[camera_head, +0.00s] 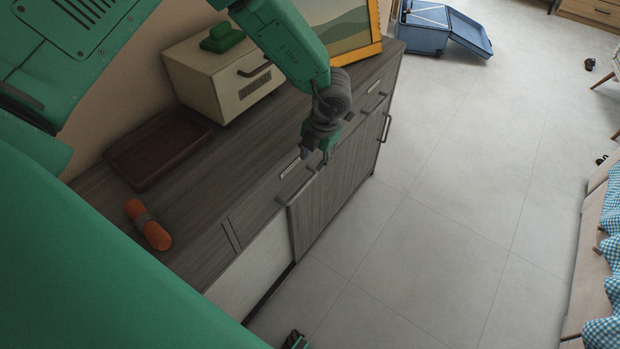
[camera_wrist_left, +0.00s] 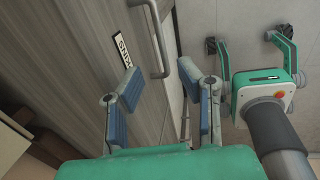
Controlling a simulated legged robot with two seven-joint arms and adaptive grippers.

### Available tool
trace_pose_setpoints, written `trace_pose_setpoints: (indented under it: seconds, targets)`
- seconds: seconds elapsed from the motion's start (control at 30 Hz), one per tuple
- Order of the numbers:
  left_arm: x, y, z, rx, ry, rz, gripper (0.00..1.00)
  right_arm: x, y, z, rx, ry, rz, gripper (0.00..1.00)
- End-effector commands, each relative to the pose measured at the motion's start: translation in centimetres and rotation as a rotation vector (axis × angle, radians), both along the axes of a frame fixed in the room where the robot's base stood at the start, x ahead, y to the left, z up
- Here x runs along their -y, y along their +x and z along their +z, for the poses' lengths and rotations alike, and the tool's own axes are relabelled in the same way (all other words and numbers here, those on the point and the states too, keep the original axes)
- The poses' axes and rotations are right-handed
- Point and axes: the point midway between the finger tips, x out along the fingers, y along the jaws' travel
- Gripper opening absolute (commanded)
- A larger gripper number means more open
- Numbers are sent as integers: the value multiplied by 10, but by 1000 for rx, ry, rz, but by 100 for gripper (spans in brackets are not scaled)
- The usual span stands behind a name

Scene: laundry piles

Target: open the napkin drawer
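The drawer with a white label (camera_head: 290,168) and a bar handle (camera_head: 297,190) is in the front of a grey wood sideboard (camera_head: 195,185). It looks shut. In the left wrist view the label (camera_wrist_left: 122,52) is only partly readable, and the handle (camera_wrist_left: 160,42) lies ahead of the fingertips. My left gripper (camera_head: 318,150) is close above the handle's upper end; it also shows in the left wrist view (camera_wrist_left: 165,92), fingers apart with nothing between them. My right gripper (camera_wrist_left: 247,47) is open and empty at the right of that view. Only its tip shows in the head view (camera_head: 295,340).
A brown tray (camera_head: 155,150), an orange roll (camera_head: 148,225), a cream box (camera_head: 215,80) with a green item on top, and a framed picture (camera_head: 345,25) stand on the sideboard. A blue case (camera_head: 440,30) lies behind. The floor (camera_head: 440,210) in front is clear.

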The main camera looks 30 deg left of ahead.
Motion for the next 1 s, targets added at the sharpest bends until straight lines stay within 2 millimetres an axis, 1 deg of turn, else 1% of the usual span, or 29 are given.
trace_pose_setpoints:
  seconds: [0.03, 0.3, 0.5, 0.6, 0.7, 1.0]
  targets:
    - [-2, -1, -11, -4, 1, -1, 32, 0, -1, -1, -1, 0, 0, 40]
    - [-13, 1, -70, -6, 1, -3, 32, 0, 0, -6, -1, 0, 0, 40]
    - [-19, 1, -102, -4, 0, -2, 32, 0, 0, -8, -1, 0, 0, 40]
    - [-22, 2, -112, -3, 0, -1, 32, 0, 0, -9, -1, 0, 0, 40]
    - [-23, 2, -117, -2, 1, -2, 32, 0, 0, -9, -1, 0, 0, 40]
    - [-23, 2, -119, -2, 0, -3, 32, 0, 0, -9, 0, 0, 0, 40]
